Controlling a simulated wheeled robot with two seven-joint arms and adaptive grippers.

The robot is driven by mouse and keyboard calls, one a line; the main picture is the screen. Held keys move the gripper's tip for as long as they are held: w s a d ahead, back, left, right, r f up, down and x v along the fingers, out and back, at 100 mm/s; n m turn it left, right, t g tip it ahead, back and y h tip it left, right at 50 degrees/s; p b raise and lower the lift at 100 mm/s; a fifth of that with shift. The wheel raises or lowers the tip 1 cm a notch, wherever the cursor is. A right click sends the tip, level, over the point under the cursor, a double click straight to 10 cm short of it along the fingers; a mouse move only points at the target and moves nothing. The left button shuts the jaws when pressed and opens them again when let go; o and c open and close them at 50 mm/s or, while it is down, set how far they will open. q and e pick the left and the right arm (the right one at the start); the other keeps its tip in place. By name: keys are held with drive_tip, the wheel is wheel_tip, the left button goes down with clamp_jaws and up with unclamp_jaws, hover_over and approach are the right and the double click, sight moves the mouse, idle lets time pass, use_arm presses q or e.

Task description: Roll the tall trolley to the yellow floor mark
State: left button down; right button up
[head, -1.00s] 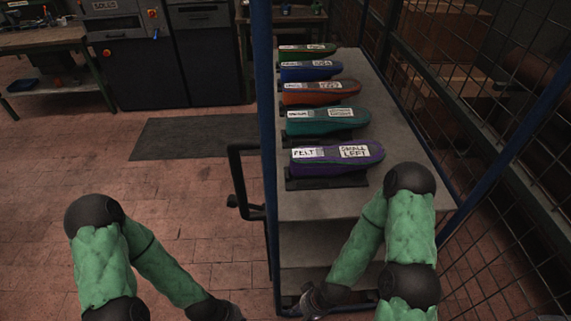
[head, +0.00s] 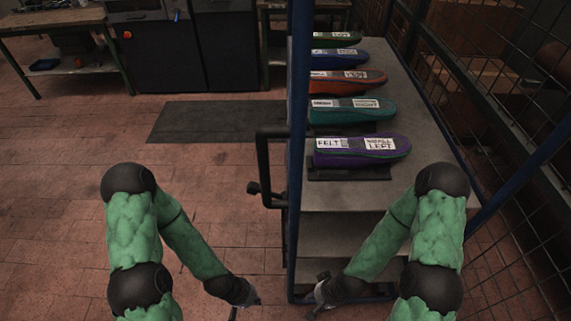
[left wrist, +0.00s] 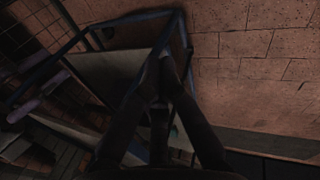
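The tall trolley (head: 425,195) has a blue frame, grey shelves and a black handle (head: 263,170) on its left side. It stands right of centre, and its frame also shows in the left wrist view (left wrist: 115,62). My left gripper (head: 240,305) is low in front of the trolley, left of its near blue post and apart from the handle. Its fingertips look together in the left wrist view (left wrist: 166,62), with nothing seen between them. My right gripper (head: 318,303) is low at the trolley's front, beside the near post; contact and fingers are unclear. No yellow floor mark is in view.
Several labelled coloured shoe forms, such as the purple one (head: 365,147), lie on the top shelf. A wire mesh fence (head: 490,75) runs close on the right. A dark mat (head: 215,122) lies before a machine (head: 155,50). Tiled floor on the left is clear.

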sight(262, 149)
idle(0.4)
